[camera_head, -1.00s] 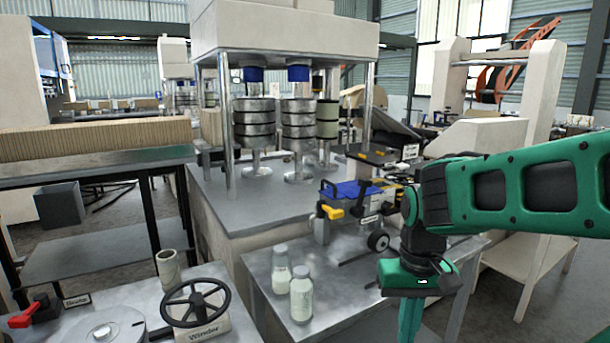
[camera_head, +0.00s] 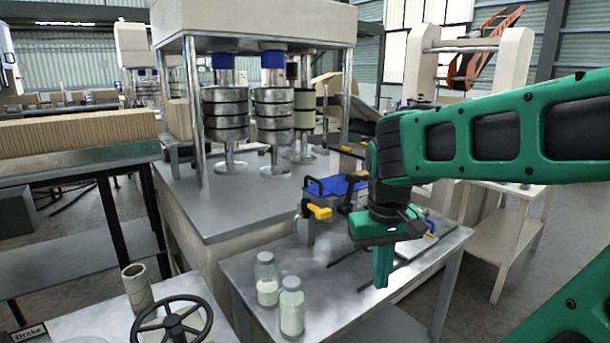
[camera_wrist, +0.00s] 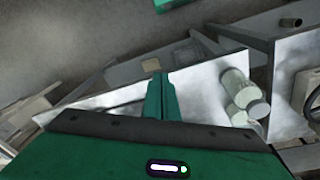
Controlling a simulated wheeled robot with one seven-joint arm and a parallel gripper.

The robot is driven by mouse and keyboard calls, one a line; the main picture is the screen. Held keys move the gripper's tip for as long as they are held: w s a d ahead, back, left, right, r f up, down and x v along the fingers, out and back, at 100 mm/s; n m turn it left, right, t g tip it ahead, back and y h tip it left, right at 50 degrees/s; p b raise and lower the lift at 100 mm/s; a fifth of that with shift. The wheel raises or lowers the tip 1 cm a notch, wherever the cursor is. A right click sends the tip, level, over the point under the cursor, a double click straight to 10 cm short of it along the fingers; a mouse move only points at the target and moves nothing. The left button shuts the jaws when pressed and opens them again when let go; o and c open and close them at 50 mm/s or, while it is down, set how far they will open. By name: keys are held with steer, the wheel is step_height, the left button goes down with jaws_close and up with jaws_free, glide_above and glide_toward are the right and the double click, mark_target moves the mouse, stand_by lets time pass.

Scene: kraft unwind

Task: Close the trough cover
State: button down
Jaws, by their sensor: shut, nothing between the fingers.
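A small device with a blue top (camera_head: 334,187) and a yellow handle (camera_head: 319,212) stands on the metal side table (camera_head: 262,325), partly hidden behind my arm. I cannot tell for certain whether the blue part is the trough cover, nor how far it is open. My gripper (camera_head: 382,284) is shut and empty, pointing down over the table, right of and nearer than the device. In the wrist view my gripper's fingers (camera_wrist: 161,78) are together with nothing between them, above the table.
Two capped jars (camera_head: 266,279) (camera_head: 291,307) stand at the table's near left; they also show in the wrist view (camera_wrist: 240,95). A black handwheel (camera_head: 172,325) and a cardboard tube (camera_head: 137,287) are at lower left. A large press (camera_head: 250,28) stands behind.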

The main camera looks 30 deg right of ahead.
steer(key=w+a+r+n+t+h, duration=0.2)
steer(key=w+a+r, duration=0.1)
steer(key=w+r, duration=0.9)
steer(key=w+a+r+n+t+h, duration=0.25)
steer(key=w+r, duration=0.65)
steer(key=w, duration=0.5)
steer(key=shift+g+y, duration=0.25)
steer(key=shift+y, duration=0.1)
steer(key=w+d+f, duration=0.1)
steer(key=d+f, duration=0.1)
steer(key=w+d+f, duration=0.2)
steer(key=d+f, duration=0.1)
steer(key=w+d+f, duration=0.1)
steer(key=d+f, duration=0.1)
steer(key=f, duration=0.1)
steer(key=shift+w+d+f, duration=0.15)
steer(key=shift+d+f, duration=0.1)
steer(key=shift+d, duration=0.15)
